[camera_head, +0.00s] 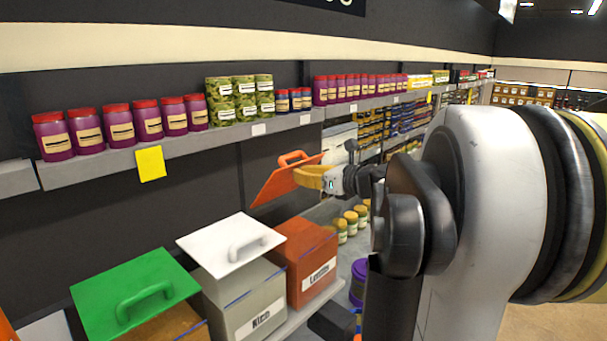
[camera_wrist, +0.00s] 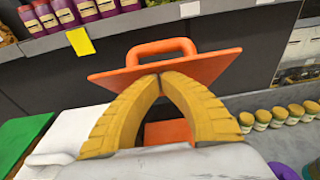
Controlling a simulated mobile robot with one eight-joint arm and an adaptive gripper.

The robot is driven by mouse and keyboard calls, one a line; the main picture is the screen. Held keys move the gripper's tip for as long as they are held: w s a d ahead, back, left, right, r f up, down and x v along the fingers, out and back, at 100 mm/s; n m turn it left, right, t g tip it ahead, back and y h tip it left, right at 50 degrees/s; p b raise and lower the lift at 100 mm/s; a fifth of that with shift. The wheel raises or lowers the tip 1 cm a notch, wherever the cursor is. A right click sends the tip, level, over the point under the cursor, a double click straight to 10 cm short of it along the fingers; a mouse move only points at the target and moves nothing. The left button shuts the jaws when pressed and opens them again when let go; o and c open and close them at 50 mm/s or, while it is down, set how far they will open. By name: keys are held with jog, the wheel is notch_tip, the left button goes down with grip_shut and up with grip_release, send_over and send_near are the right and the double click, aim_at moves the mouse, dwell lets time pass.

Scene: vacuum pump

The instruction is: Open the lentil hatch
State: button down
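The orange lentil hatch (camera_head: 280,183) is up and tilted above the orange box labelled Lentils (camera_head: 305,262), its handle (camera_head: 297,157) on the upper face. My gripper (camera_head: 301,177) has yellow fingers at the hatch's right side. In the wrist view, the fingertips (camera_wrist: 161,76) meet in an arch, with nothing visible between them, in front of the near edge of the hatch (camera_wrist: 195,68). The tips look in contact with that edge or its underside; the exact contact is hidden. The handle (camera_wrist: 161,46) stands free beyond them. Part of the orange box (camera_wrist: 168,133) shows between the fingers.
Left of the lentil box are a rice box with a white lid (camera_head: 230,246) and a box with a green lid (camera_head: 135,295). A shelf (camera_head: 190,143) with jars runs above the hatch. More jars (camera_head: 350,218) stand to the right.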

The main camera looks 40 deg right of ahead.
aim_at(291, 157)
jog(key=w+r+g+p, duration=0.2)
jog(key=p, duration=0.1)
jog(key=shift+w+a+r+g, duration=0.2)
jog(key=shift+w+r+g, duration=0.1)
jog(key=shift+w+r, duration=0.1)
jog(key=shift+w+r+g, duration=0.2)
jog(key=shift+w+g, duration=0.3)
jog(key=shift+w, duration=0.2)
jog(key=shift+w+r, duration=0.25)
jog(key=shift+w, duration=0.45)
jog(key=shift+f, duration=0.1)
